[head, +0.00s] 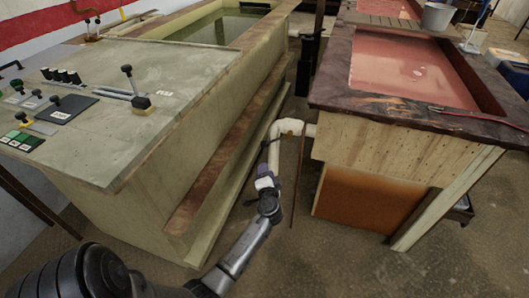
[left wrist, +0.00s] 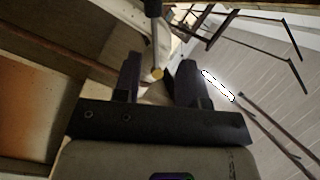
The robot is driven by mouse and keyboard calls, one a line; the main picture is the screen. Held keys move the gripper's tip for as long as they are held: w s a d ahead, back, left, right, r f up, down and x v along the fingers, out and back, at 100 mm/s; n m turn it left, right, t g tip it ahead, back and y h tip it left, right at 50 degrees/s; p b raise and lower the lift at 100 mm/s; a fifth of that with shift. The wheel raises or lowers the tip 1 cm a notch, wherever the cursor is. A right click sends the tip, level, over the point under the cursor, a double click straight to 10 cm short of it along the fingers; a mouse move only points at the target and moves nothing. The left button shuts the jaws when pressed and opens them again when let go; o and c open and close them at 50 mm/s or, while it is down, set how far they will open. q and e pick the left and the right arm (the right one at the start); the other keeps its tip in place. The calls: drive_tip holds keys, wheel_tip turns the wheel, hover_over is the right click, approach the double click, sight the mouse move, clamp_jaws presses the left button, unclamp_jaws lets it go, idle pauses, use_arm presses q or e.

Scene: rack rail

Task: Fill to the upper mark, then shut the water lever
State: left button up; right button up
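A green-grey tank (head: 262,42) holds dark green water (head: 220,27). I cannot make out an upper mark or tell which lever is for water. My left gripper (head: 266,184) is low in the gap between the tanks, away from the panel. In the left wrist view its fingers (left wrist: 160,82) are apart, with nothing clearly held. My right gripper is not in view.
A second tank (head: 490,92) with reddish liquid stands on the right, with a grey bucket (head: 438,17) behind it. A white pipe (head: 290,127) crosses the gap just beyond my left gripper. The floor (head: 330,265) in front is clear.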

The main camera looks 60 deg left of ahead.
sight(271, 141)
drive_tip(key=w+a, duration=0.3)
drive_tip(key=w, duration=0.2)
use_arm(q)
drive_tip(key=shift+n+t+h, duration=0.3)
drive_tip(key=shift+n+t, duration=0.4)
drive_tip(key=b+x, duration=0.1)
drive_tip(key=x, duration=0.4)
drive_tip(key=w+b+x, duration=0.1)
drive_tip(key=x, duration=0.4)
drive_tip(key=d+r+b+x, duration=0.1)
drive_tip(key=b+x, duration=0.1)
drive_tip(key=x, duration=0.3)
drive_tip(key=shift+w+a, duration=0.3)
drive_tip(key=shift+w, duration=0.3)
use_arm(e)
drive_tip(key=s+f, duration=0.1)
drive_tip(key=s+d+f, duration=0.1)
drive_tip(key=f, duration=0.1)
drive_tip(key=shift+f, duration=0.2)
use_arm(q)
drive_tip(key=shift+c, duration=0.3)
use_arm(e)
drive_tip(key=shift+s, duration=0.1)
use_arm(q)
clamp_jaws()
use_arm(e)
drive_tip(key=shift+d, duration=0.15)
